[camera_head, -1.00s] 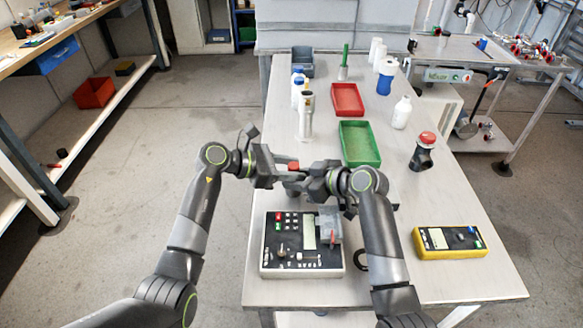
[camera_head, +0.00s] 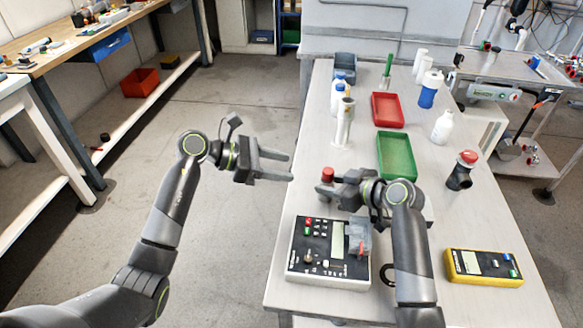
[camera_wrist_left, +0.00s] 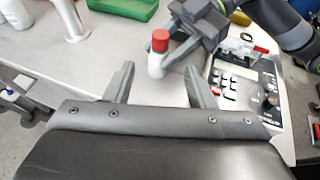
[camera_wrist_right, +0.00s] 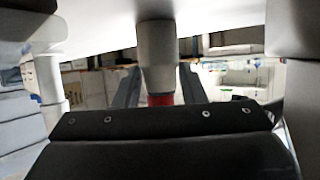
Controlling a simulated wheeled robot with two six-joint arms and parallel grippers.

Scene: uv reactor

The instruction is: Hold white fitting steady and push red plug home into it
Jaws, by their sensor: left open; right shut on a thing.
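My right gripper (camera_head: 328,188) is shut on the white fitting (camera_wrist_left: 157,66) and holds it above the table's left side. The red plug (camera_head: 327,174) sits at the fitting's upper end; in the left wrist view the plug (camera_wrist_left: 160,41) is in line with it. How deep the plug sits is hard to tell. My left gripper (camera_head: 290,167) is open and empty, to the left of the plug and apart from it. In the right wrist view the fitting (camera_wrist_right: 157,57) and the red plug (camera_wrist_right: 160,99) show between the fingers.
A keypad instrument (camera_head: 328,252) lies in front of my right gripper, with a yellow meter (camera_head: 484,267) to its right. Green (camera_head: 397,155) and red (camera_head: 387,110) trays, bottles and a black pipe piece with a red cap (camera_head: 461,171) stand behind. Left of the table is open floor.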

